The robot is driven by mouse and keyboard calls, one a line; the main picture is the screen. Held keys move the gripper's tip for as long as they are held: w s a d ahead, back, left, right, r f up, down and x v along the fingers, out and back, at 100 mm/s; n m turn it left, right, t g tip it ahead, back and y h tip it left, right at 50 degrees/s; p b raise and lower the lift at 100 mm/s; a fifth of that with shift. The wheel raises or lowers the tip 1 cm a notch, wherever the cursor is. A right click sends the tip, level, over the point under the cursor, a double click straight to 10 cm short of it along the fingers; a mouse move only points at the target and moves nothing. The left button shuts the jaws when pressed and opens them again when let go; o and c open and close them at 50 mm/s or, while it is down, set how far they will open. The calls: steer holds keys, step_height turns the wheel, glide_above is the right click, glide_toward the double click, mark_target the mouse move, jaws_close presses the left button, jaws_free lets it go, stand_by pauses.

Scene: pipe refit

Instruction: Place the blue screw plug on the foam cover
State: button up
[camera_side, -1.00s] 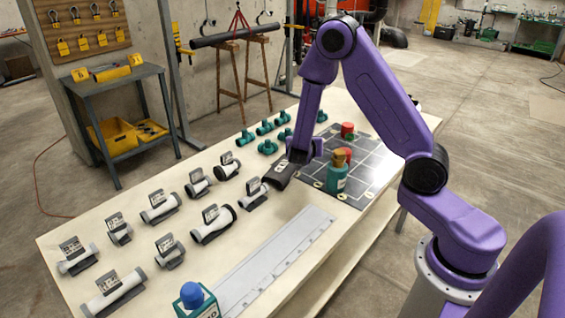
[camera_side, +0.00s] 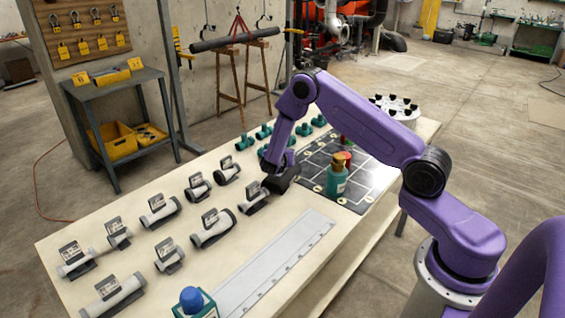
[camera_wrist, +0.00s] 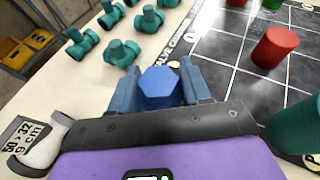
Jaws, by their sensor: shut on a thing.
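The blue screw plug (camera_wrist: 160,86) has a hexagonal top. In the wrist view it sits between the two bluish fingers of my gripper (camera_wrist: 166,88), which is shut on it. In the side view my gripper (camera_side: 284,180) is low over the table, between the grey pipe pieces and the dark grid mat; the plug cannot be made out there. I cannot tell for sure which thing is the foam cover. A white round piece with several black knobs (camera_side: 396,106) stands at the table's far right end.
Teal fittings (camera_wrist: 122,52) lie beyond my gripper. The dark grid mat (camera_side: 372,171) holds a teal bottle (camera_side: 337,182) and a red cylinder (camera_wrist: 275,47). Grey pipe pieces (camera_side: 213,230) stand in rows at left. A blue-topped box (camera_side: 192,301) is at the front edge.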

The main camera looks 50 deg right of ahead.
steer(key=shift+w+f, duration=0.2)
steer(key=shift+f, duration=1.5)
steer(key=shift+f, duration=0.1)
steer(key=o, duration=1)
